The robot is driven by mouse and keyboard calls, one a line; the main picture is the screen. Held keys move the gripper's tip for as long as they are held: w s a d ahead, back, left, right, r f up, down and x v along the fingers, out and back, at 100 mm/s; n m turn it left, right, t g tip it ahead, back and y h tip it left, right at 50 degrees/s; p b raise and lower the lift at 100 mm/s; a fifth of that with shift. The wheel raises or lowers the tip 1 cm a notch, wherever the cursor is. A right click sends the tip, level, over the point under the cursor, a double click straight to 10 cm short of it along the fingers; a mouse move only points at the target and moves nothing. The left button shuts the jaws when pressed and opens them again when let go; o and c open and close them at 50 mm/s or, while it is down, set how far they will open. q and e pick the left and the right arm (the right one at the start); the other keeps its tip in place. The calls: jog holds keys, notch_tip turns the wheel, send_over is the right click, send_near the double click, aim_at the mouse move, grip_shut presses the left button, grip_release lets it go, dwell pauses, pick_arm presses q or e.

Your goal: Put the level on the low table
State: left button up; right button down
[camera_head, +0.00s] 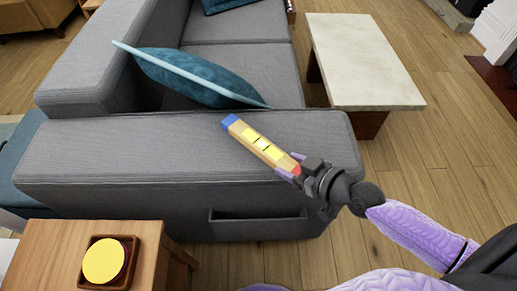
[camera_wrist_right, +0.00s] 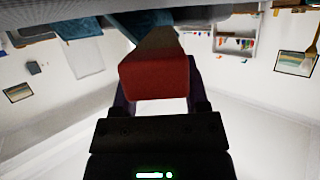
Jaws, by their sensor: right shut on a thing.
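The level (camera_head: 262,147) is a wooden-coloured bar with a yellow vial section, a blue end and a red end. My right gripper (camera_head: 292,172) is shut on it near the red end. The level is over the sofa's near grey armrest, pointing to the upper left; I cannot tell whether it touches the armrest. In the right wrist view the red end of the level (camera_wrist_right: 155,79) sits between the fingers. The low table (camera_head: 362,62) has a pale stone top and stands beyond the sofa at the upper right, apart from the level. My left gripper is not in view.
The grey sofa (camera_head: 130,160) holds a teal cushion (camera_head: 190,78) and lies between me and part of the low table. A wooden side table (camera_head: 60,240) with a yellow round thing in a tray (camera_head: 105,261) is at the lower left. Wood floor (camera_head: 440,150) is clear at the right.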

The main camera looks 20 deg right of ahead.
aim_at(262, 144)
jog(key=w+a, duration=0.1)
jog(key=w, duration=0.1)
jog(key=w+a, duration=0.1)
jog(key=w, duration=0.1)
jog(key=w+a, duration=0.1)
jog(key=w, duration=0.2)
jog(key=shift+w+a+b, duration=0.1)
jog(key=shift+a+b, duration=0.25)
jog(key=shift+w+f, duration=0.1)
jog(key=shift+f, duration=0.2)
notch_tip(262, 144, down, 4)
jog(key=b, duration=0.3)
jog(key=shift+r, duration=0.55)
jog(key=shift+c, duration=2.2)
grip_release()
jog(key=shift+f, duration=0.1)
jog(key=o, duration=0.4)
jog(key=shift+c, duration=0.2)
pick_arm(q)
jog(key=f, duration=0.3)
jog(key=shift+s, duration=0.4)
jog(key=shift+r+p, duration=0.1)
jog(key=shift+p, duration=0.2)
